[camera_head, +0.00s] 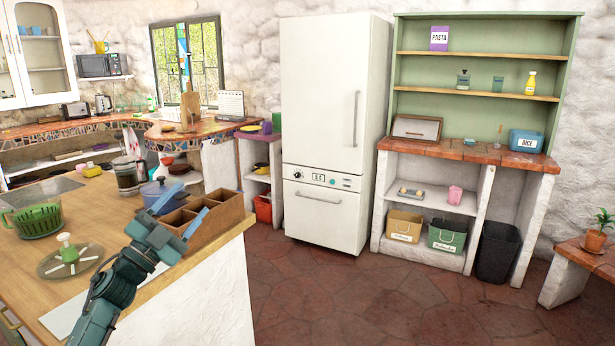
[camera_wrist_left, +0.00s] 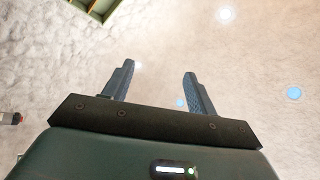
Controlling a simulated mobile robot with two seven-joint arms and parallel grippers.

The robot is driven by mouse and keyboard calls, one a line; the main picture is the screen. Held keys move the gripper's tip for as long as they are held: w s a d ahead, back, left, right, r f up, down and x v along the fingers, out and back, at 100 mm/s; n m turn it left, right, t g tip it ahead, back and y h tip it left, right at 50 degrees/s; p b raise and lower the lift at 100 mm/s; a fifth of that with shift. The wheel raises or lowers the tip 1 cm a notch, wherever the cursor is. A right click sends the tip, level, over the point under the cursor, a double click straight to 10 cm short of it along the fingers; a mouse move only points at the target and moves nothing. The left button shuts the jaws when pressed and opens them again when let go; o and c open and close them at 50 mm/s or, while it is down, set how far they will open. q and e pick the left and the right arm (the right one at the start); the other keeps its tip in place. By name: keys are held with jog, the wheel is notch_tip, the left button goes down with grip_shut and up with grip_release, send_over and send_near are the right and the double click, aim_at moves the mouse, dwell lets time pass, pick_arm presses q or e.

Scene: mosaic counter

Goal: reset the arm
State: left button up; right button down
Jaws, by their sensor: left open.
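My left arm comes in from the lower left of the head view. My left gripper (camera_head: 184,214) is raised near the corner of the wooden counter (camera_head: 150,242), in front of a brown wooden box with compartments (camera_head: 223,216). In the left wrist view its two fingers (camera_wrist_left: 158,88) stand apart with nothing between them. That view looks up at the pale ceiling and wall, with a corner of the green shelf (camera_wrist_left: 95,8) at the top. My right gripper is in neither view.
A white fridge (camera_head: 325,110) stands beyond. The red stone floor (camera_head: 350,295) at centre right is clear.

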pick_arm(q)
jog(key=w+a+f+n+g+y, duration=0.3)
jog(key=w+a+f+n+y, duration=0.2)
jog(key=a+f+n+y, duration=0.8)
jog(key=s+d+f+g, duration=0.2)
jog(key=s+d+f, duration=0.7)
jog(key=f, duration=0.1)
jog(key=s+d+f+g+h, duration=0.1)
jog(key=s+d+f, duration=0.3)
jog(key=s, duration=0.6)
jog(key=s+d+f+n+g+h, duration=0.1)
jog(key=s+d+f, duration=0.4)
jog(key=s, duration=0.5)
jog(key=s+d+f+g+h, duration=0.1)
jog(key=s+d+f, duration=0.3)
jog(key=s, duration=0.6)
jog(key=shift+s+d+f+g+h, duration=0.3)
jog(key=shift+s+d+g+h, duration=0.1)
jog(key=shift+d+g, duration=0.35)
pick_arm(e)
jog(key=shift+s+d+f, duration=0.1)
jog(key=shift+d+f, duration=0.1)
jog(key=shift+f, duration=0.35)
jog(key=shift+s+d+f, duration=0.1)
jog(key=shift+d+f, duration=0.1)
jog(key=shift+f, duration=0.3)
pick_arm(q)
jog(key=shift+a, duration=0.1)
